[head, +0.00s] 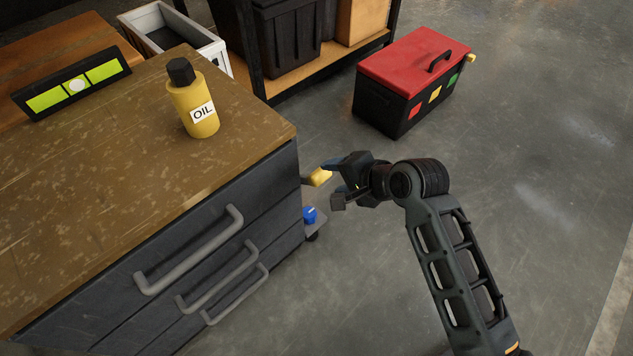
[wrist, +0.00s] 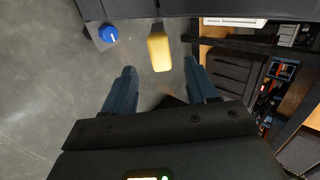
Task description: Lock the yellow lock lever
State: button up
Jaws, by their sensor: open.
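The yellow lock lever (head: 318,177) sticks out from the right side of the dark drawer cabinet, below the worktop's edge. It also shows in the wrist view (wrist: 159,52), just ahead of my fingertips and between their lines. My gripper (head: 343,182) is open beside the lever, to its right in the head view. In the wrist view my gripper's two blue fingers (wrist: 162,82) are spread and hold nothing. Contact with the lever cannot be seen. The lever's inner end is hidden by the cabinet in the head view.
A blue knob (head: 309,214) is on a grey plate low beside the cabinet (head: 160,290). A yellow oil bottle (head: 194,105) and a level (head: 72,84) are on the worktop. A red-lidded toolbox (head: 412,80) is on the floor behind. The floor to the right is clear.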

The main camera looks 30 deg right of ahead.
aim_at(322, 177)
jog(key=b+x, duration=0.3)
jog(key=x, duration=0.4)
jog(key=shift+s+f, duration=0.1)
grip_shut()
dwell(0.4)
